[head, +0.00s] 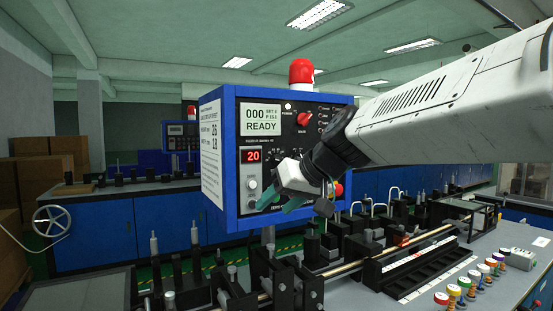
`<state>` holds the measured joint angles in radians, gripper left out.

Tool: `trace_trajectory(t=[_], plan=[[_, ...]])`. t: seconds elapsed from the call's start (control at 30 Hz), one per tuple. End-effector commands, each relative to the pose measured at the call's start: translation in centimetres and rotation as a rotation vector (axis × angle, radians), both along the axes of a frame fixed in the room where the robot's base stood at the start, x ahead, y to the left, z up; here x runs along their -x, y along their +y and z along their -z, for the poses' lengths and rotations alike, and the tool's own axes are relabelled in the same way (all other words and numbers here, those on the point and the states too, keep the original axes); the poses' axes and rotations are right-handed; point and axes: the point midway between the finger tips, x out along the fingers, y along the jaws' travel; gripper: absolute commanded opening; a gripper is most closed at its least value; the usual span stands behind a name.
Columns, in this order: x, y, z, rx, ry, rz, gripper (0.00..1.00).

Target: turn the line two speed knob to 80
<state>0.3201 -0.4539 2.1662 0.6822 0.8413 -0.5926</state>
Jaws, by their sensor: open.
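A blue control box (230,150) with a dark front panel stands at the centre. Its screen (261,119) reads 000 and READY. A red readout (253,155) below it shows 20. A red knob (304,118) is at the upper right of the panel, with small markings around it. My gripper (278,202) has teal fingers, is open, and is in front of the panel's lower part. It hides part of the panel there, and I cannot tell whether it touches anything. I see no label naming line two, and cannot tell which control is its speed knob.
A red lamp (301,71) tops the box. A red button (338,189) shows at its right edge, beside my arm. Black fixtures and a metal rod (350,262) run along the bench in front. Several coloured spools (457,291) stand at the right. A second control box (181,134) is farther back.

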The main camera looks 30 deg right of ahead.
Motion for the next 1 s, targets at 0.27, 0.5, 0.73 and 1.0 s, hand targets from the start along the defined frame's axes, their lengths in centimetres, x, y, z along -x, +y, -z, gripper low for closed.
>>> trace_trajectory(t=[0.27,0.5,0.73,1.0], plan=[[-8.6,-10.5,-9.3,0.014,-0.344,0.187,0.54],[-11.6,-10.7,-8.9,0.017,-0.365,0.195,0.54],[-14.8,-10.2,-7.6,0.018,-0.364,0.193,0.54],[-16.1,-10.1,-7.1,0.017,-0.366,0.194,0.54]])
